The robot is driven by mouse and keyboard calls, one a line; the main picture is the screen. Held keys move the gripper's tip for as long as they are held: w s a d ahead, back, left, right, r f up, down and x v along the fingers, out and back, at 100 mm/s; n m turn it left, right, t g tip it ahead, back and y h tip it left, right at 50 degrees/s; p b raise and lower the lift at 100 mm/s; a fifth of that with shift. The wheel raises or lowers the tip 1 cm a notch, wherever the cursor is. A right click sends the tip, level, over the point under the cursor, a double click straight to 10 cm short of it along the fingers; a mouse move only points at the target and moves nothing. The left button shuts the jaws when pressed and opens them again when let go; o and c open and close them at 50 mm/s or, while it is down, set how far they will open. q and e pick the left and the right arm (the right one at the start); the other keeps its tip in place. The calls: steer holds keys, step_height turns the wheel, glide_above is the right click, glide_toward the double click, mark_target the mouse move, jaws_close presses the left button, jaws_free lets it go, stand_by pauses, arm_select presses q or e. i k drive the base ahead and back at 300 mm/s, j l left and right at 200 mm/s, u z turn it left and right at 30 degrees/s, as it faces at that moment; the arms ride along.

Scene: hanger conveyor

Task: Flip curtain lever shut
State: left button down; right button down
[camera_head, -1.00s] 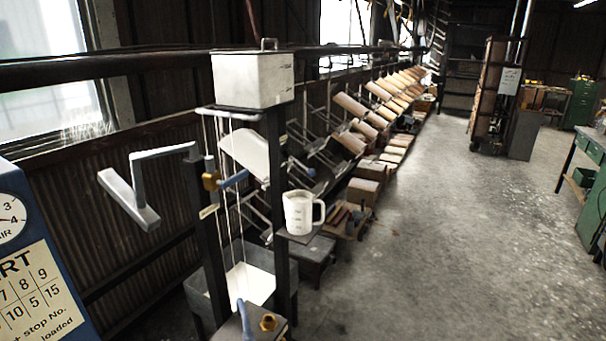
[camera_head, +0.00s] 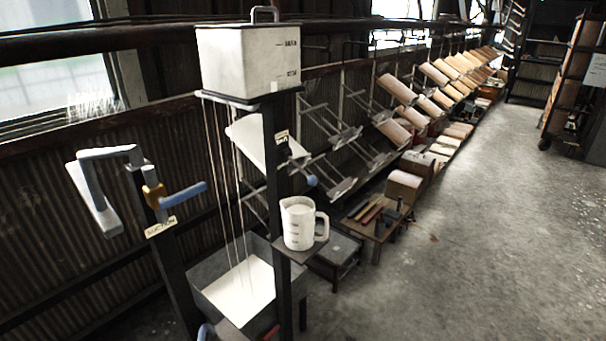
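No lever in view can be read as the curtain lever. A blue-handled lever on a brass valve (camera_head: 153,194) sits on the left post above a tag reading SUCTION (camera_head: 160,227); its handle (camera_head: 183,196) points right, tilted slightly up. A small blue knob or handle end (camera_head: 312,180) shows behind the right post, below a small tag (camera_head: 281,137) too small to read. Another blue handle (camera_head: 205,332) is cut off at the bottom edge. Thin pale vertical lines (camera_head: 222,180) run from under the white tank (camera_head: 248,60) to the grey basin (camera_head: 215,268). Neither gripper is in view.
A white measuring jug (camera_head: 298,225) stands on a small shelf (camera_head: 292,254) on the right post. A grey angled pipe (camera_head: 97,200) sticks out at left. Racks with wooden boards (camera_head: 397,90) line the wall. The concrete floor (camera_head: 470,220) at right is clear.

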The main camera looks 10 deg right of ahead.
mark_target(312, 181)
steer(key=i+l+u, duration=0.2)
steer(key=l, duration=0.15)
steer(key=i+l+u, duration=0.2)
steer(key=l, duration=0.2)
steer(key=i+l+u, duration=0.2)
steer(key=l, duration=0.2)
steer(key=i+l+u, duration=0.2)
steer(key=l, duration=0.2)
steer(key=l+u, duration=0.2)
steer(key=l, duration=0.25)
steer(key=i+l+u, duration=0.2)
steer(key=l+u, duration=0.2)
steer(key=l, duration=0.25)
steer(key=i+l+u, duration=0.2)
steer(key=l, duration=0.15)
steer(key=i+l+u, duration=0.25)
steer(key=l, duration=0.15)
steer(key=l+u, duration=0.2)
steer(key=l, duration=0.15)
